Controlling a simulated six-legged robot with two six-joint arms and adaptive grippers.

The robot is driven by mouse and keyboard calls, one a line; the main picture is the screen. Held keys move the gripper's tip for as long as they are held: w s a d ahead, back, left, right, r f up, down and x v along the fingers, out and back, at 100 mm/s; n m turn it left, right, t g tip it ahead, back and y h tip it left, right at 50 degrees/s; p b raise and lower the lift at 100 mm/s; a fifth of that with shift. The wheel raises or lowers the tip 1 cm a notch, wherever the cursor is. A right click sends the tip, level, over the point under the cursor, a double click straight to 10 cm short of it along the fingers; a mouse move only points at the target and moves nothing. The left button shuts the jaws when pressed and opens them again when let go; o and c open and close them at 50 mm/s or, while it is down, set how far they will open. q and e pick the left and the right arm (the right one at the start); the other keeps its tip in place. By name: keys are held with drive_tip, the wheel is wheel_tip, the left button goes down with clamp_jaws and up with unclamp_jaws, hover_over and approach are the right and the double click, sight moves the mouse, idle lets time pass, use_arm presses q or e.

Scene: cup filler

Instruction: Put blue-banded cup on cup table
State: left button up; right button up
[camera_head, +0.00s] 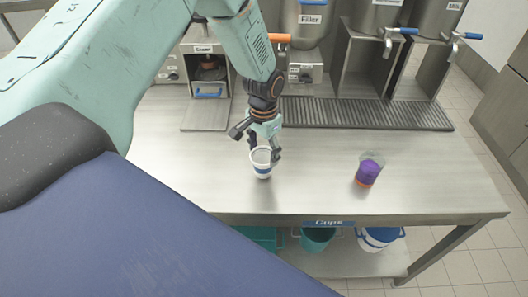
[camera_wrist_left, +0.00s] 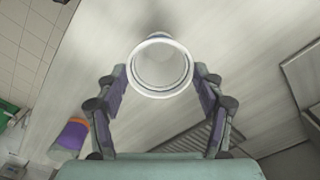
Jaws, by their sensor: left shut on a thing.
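The white cup with a blue band (camera_head: 262,168) is upright at the middle of the steel table (camera_head: 315,185), which has a "Cups" label on its front edge. My left gripper (camera_head: 265,152) comes down from above and is shut on this cup, one finger on each side. The left wrist view looks down into the open cup (camera_wrist_left: 160,66) between the fingers (camera_wrist_left: 160,78). I cannot tell whether the cup's base touches the table or hangs just above it. My right gripper is not in view.
A clear cup with purple and orange (camera_head: 369,171) stands to the right on the table. Behind are a drip grate (camera_head: 365,114), a Filler tank (camera_head: 310,20) and taps (camera_head: 450,48). Buckets (camera_head: 318,238) sit on the lower shelf. The table between the cups is clear.

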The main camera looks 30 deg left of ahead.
use_arm(q)
drive_tip(key=shift+f, duration=0.65)
drive_tip(key=shift+s+r, duration=0.1)
drive_tip(key=shift+s, duration=0.05)
drive_tip(key=o, duration=0.7)
drive_tip(key=shift+w+f, duration=0.2)
drive_tip(key=shift+f, duration=0.1)
drive_tip(key=shift+s+r, duration=0.1)
drive_tip(key=shift+s, duration=0.05)
